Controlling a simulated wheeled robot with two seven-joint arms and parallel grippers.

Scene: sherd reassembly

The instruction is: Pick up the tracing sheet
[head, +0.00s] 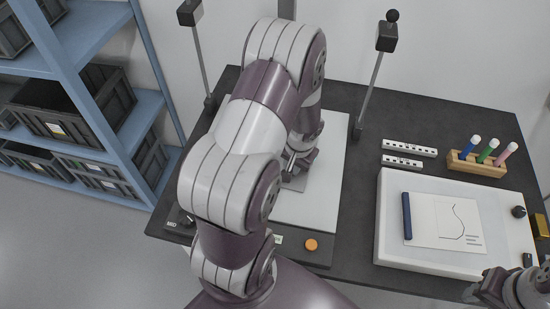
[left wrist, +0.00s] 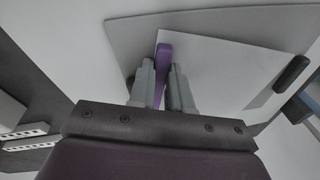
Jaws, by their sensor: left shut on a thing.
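My left gripper (head: 298,172) is over the pale board (head: 318,206) between two posts, mostly hidden by my arm in the head view. In the left wrist view, my left gripper (left wrist: 161,88) is shut on a narrow purple piece (left wrist: 165,48). This piece lies at the edge of a plain white sheet (left wrist: 220,65); I cannot tell if the two are joined. A sheet with a drawn line (head: 452,222) lies on the white box at right. I cannot tell which sheet is the tracing sheet. My right gripper (head: 487,287) is at the lower right corner, its fingers unclear.
A dark blue bar (head: 407,216) lies beside the drawn sheet on the white box (head: 388,250). Behind are two scale bars (head: 408,148) and a wooden pen holder (head: 477,165). Posts (head: 368,95) flank my arm. A blue shelf with dark crates (head: 75,105) stands left.

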